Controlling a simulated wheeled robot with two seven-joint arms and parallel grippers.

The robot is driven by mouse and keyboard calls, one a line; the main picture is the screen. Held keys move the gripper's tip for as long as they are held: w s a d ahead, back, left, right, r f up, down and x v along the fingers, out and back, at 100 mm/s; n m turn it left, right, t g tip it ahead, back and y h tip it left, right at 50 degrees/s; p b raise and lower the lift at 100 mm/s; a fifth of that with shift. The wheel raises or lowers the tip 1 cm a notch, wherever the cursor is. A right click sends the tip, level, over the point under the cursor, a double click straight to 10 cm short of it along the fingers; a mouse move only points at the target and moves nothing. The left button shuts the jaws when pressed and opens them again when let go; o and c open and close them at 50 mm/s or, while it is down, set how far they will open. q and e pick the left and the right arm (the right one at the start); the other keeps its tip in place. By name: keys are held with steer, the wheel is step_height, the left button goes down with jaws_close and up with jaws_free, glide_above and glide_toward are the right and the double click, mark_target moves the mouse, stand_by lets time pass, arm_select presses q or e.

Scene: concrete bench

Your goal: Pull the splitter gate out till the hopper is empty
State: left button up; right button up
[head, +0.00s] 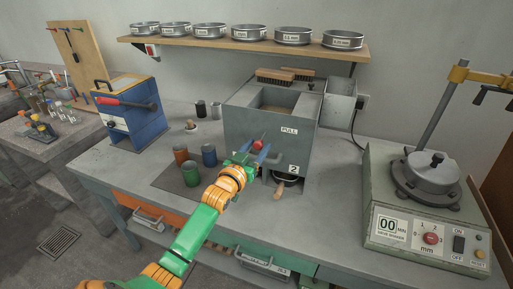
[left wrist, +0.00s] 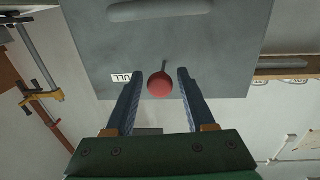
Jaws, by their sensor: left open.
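The grey splitter box (head: 262,140) stands on the bench, with a hopper opening (head: 270,98) on top that holds some brownish material. A red knob (head: 257,144) on a short dark rod sticks out of its front, below a PULL label (head: 289,130). My left gripper (head: 255,157) is in front of the box at the knob. In the left wrist view the red knob (left wrist: 160,85) sits between the tips of the open left gripper (left wrist: 158,90), with a gap on both sides. My right gripper is not in view.
Under the box sit a dark pan (head: 287,179) and a wooden-handled tool (head: 280,191). Coloured cups (head: 191,173) stand on a dark mat to the left. A sieve shaker (head: 425,215) stands at the right. A shelf (head: 240,44) with several sieves hangs above.

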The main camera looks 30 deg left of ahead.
arm_select(q)
steer(key=shift+o, duration=0.3)
steer(key=s+d, duration=0.1)
steer(key=s, duration=0.6)
steer(key=shift+b, duration=0.35)
